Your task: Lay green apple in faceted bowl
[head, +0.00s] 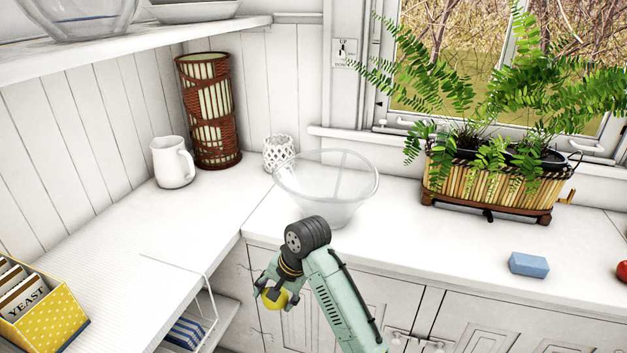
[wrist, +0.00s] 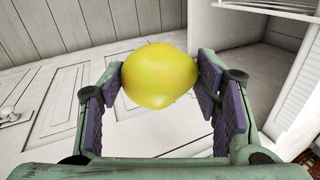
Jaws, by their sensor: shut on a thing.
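My gripper (head: 272,290) is shut on a yellow-green apple (wrist: 160,76), held between its purple-padded fingers in the wrist view. In the head view the apple (head: 274,298) looks yellow and is partly hidden by the fingers. The gripper is in front of the counter's edge, below the worktop and over the floor side. A clear glass bowl (head: 325,192) stands upright on the counter near the corner, behind and above my gripper in the picture. It looks empty. Whether its glass is faceted is hard to tell.
A white pitcher (head: 172,162), a wicker lantern (head: 209,110) and a white lattice holder (head: 279,153) stand near the bowl. A fern planter (head: 492,182), a blue block (head: 529,264) and a red object (head: 622,271) are to the right. A shelf (head: 130,55) overhangs the left.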

